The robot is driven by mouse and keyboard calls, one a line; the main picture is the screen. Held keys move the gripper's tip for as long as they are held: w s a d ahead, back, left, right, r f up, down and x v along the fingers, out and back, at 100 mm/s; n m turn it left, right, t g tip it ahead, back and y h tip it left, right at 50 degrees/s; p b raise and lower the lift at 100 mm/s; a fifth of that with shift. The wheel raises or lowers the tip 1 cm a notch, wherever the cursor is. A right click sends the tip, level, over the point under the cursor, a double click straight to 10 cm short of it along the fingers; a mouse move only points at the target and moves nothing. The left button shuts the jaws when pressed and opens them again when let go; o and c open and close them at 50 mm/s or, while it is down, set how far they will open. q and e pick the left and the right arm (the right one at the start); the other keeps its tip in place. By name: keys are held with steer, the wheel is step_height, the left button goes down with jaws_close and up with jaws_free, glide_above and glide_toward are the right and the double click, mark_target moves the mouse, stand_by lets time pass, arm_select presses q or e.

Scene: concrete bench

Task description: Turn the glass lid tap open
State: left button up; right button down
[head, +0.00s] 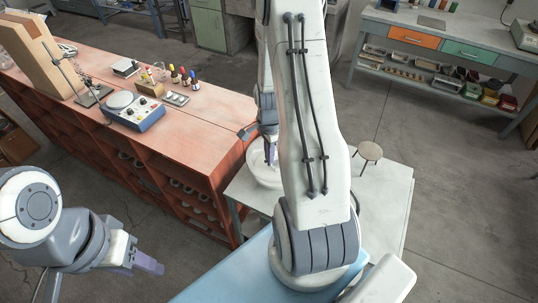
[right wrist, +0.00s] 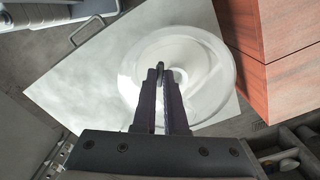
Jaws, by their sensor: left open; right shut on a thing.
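A round whitish vessel with a glass lid (head: 260,173) stands on the white bench, partly hidden behind my right arm. In the right wrist view the lid (right wrist: 205,60) shows from above as a pale see-through disc. My right gripper (right wrist: 161,72) is over the lid, its dark fingers shut on the small tap, of which only a dark end shows between the tips. The tap's turn angle cannot be told. In the head view the right gripper (head: 271,155) points down at the lid. My left gripper (head: 150,265) is open and empty, low at the left, away from the vessel.
The white bench top (right wrist: 85,85) is clear around the vessel. A red-brown cabinet bench (head: 190,125) stands close on the left, bearing a hotplate-like device (head: 133,110) and small bottles.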

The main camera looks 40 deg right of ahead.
steer(key=n, duration=0.6)
steer(key=shift+n+b, duration=0.35)
steer(key=shift+n, duration=0.05)
stand_by(0.4)
steer(key=c, duration=1)
jaws_free()
steer(key=shift+o, duration=0.2)
step_height(320, 180, up, 10)
steer(key=b, duration=0.2)
steer(key=shift+r, duration=0.25)
